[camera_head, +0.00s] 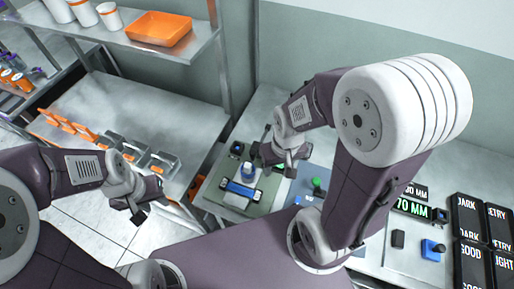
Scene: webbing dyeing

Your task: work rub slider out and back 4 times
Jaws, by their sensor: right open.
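The rub tester (226,199) is a grey-green plate on the bench at the centre. On it sits a rub slider (247,171) with a blue and white body, and a blue and white strip (240,190) lies in front of it. My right gripper (276,160) is open just right of and above the slider. I cannot tell whether it touches the slider. My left gripper (148,206) hangs over the floor left of the tester, with nothing visible in it; its jaw opening is unclear.
Right of the tester is a blue plate with a green knob (317,187). Further right are a 70 MM display (412,208), a blue switch box (432,249) and black label bins (468,216). A steel table (150,112) with grey orange-trimmed holders stands left, below a shelf with an orange tray (159,29).

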